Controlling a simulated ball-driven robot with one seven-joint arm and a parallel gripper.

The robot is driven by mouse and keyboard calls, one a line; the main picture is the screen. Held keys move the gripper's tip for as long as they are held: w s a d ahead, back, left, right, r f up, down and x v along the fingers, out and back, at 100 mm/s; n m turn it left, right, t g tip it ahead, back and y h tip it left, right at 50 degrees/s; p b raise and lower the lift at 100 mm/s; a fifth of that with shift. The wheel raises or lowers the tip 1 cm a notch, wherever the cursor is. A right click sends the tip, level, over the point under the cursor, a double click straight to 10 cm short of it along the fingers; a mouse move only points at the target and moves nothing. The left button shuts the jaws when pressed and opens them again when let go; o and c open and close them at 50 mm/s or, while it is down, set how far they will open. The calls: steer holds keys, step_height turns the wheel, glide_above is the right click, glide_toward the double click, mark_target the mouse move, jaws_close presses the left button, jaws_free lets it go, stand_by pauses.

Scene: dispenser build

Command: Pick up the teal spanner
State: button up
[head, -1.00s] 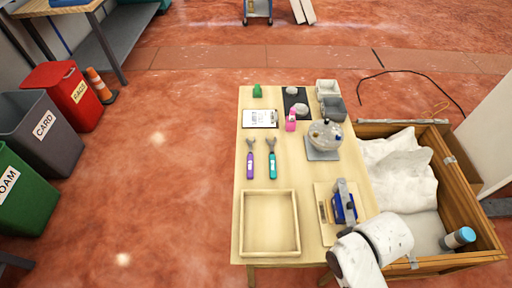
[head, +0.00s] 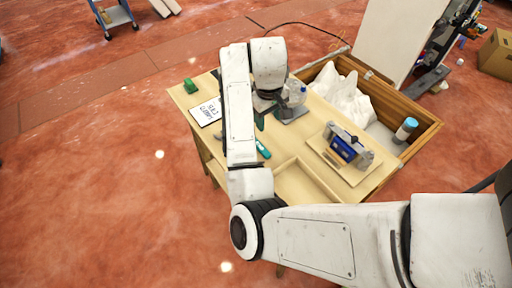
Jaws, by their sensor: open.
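The teal spanner (head: 263,149) lies on the wooden table; its handle shows just right of my arm, and its head end is hidden or unclear behind my arm and gripper. My gripper (head: 261,118) points down over the table near the spanner's far end. It is open, small and partly hidden by my arm, and I cannot tell whether it touches the spanner. The purple spanner is hidden behind my arm.
The shallow wooden tray (head: 296,182) is at the table's near side. A blue clamp device (head: 346,148) on a board stands to its right. A clipboard (head: 206,111) and green object (head: 190,85) are at left. A wooden crate (head: 427,137) adjoins the table's right side.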

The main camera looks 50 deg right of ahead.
steer(key=shift+y, duration=0.5)
steer(key=f, duration=0.3)
steer(key=w+a+f, duration=0.1)
steer(key=f, duration=0.3)
steer(key=a+f, duration=0.1)
steer(key=f, duration=0.3)
steer(key=shift+w+f+b, duration=0.15)
steer(key=shift+w+b, duration=0.05)
steer(key=shift+b, duration=0.1)
steer(key=shift+c, duration=0.2)
jaws_close()
stand_by(0.5)
